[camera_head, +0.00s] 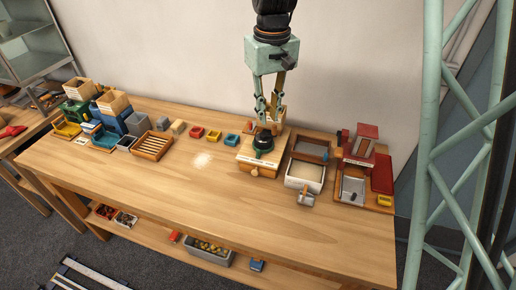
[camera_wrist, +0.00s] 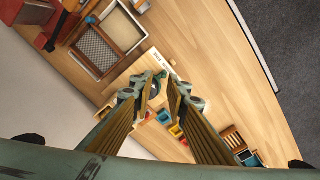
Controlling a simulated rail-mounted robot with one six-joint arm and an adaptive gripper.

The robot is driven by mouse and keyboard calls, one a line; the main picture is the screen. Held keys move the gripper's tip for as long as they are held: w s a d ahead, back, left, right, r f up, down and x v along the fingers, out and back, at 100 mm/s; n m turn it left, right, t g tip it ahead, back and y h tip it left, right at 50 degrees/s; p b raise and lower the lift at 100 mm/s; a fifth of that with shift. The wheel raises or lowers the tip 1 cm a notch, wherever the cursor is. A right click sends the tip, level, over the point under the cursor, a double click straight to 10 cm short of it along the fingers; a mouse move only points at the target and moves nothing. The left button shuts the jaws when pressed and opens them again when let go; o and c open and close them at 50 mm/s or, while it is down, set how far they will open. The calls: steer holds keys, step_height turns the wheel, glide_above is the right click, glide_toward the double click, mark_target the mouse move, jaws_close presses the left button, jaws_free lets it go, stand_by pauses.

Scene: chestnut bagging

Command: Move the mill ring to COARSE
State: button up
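The mill (camera_head: 258,160) is a wooden box at the back of the table, right of the middle, with a pale label strip on its front. Its dark green round top with the ring (camera_head: 263,145) sits on the box. My gripper (camera_head: 268,116) points down just above and behind this top, fingers apart. In the wrist view, my gripper (camera_wrist: 161,84) shows a gap between its fingertips, with part of the dark green top (camera_wrist: 153,88) between and beyond them. Contact with the ring cannot be told. The label strip (camera_wrist: 159,58) is too small to read, so the ring's setting is unclear.
Right of the mill stand a framed sieve box (camera_head: 304,176) and a red-topped device (camera_head: 361,146) on a board. Small red, yellow and blue bins (camera_head: 213,136) and a slatted wooden tray (camera_head: 152,146) lie to the left. The table's front is clear.

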glide_above(258, 150)
step_height(258, 150, down, 5)
steer(key=shift+n+p, duration=0.3)
steer(key=shift+p, duration=0.05)
steer(key=shift+f, duration=6.85)
steer(key=shift+c, duration=0.7)
jaws_close()
